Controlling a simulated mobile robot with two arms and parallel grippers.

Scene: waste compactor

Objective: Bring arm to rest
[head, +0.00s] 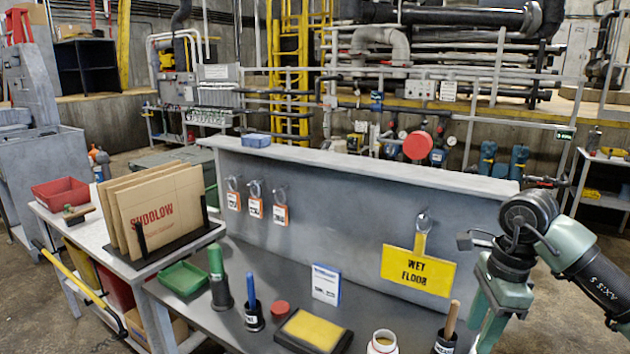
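My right arm comes in from the right edge of the head view. Its green-grey gripper (488,318) hangs down over the right end of the grey workbench (240,322), beside a wooden-handled tool in a dark holder (446,335). Its fingertips run toward the bottom of the picture, and I cannot tell how far apart they are. I see nothing clearly held in it. My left arm and gripper are not in view.
The bench's upright panel (330,215) carries hooked tags (255,208) and a yellow wet floor sign (418,270). A green-handled tool (218,278), a yellow pad (313,330) and a white jar (382,343) stand on the bench. Cardboard sheets (160,208) stand at left.

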